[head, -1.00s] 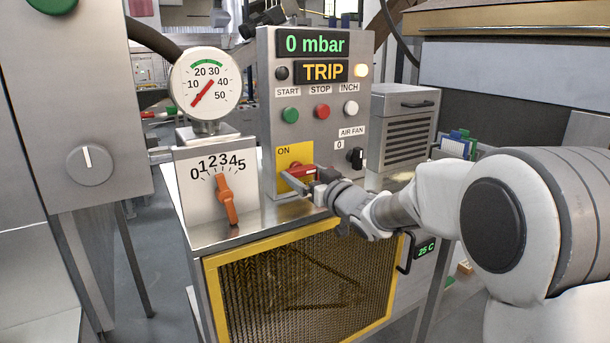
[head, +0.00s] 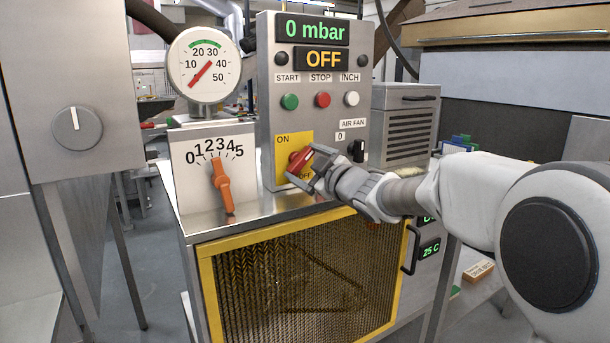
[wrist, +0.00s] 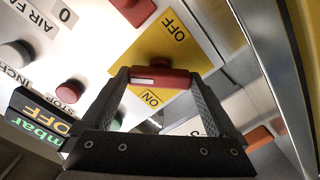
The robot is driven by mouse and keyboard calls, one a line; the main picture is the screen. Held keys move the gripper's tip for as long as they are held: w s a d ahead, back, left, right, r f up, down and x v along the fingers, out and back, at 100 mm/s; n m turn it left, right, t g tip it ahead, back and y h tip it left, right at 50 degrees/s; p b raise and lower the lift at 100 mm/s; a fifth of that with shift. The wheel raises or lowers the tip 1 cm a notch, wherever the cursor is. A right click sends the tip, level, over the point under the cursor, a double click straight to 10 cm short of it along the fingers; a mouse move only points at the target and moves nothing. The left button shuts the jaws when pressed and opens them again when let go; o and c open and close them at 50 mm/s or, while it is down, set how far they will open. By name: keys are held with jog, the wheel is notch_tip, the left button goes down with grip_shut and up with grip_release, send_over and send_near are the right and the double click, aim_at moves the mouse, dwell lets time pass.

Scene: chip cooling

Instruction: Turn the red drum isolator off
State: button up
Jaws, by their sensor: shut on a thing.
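The red drum isolator handle (head: 299,160) sits on a yellow plate (head: 281,143) low on the control panel. My gripper (head: 312,168) is shut on the handle, and the handle stands tilted in the head view, with part of the OFF label showing below it. In the wrist view the red handle (wrist: 160,77) lies between my two fingertips, with ON and OFF printed on the yellow plate (wrist: 172,45) around it. The panel display (head: 323,59) reads OFF, and the one above it reads 0 mbar.
An orange lever (head: 221,186) on a 0 to 5 scale stands left. A yellow-framed mesh guard (head: 207,270) is below.

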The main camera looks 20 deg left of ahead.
jog(key=n+b, duration=0.1)
jog(key=n, duration=0.1)
jog(key=n+b, duration=0.2)
jog(key=n, duration=0.1)
jog(key=shift+f+n+b, duration=0.2)
jog(key=shift+n+b, duration=0.1)
jog(key=shift+r+n+b, duration=0.15)
jog(key=shift+n+b, duration=0.85)
jog(key=shift+n, duration=0.9)
jog(key=o, duration=1)
jog(key=p+v, duration=0.1)
jog(key=v, duration=1.6)
jog(key=shift+d, duration=0.25)
jog(key=shift+s, duration=0.1)
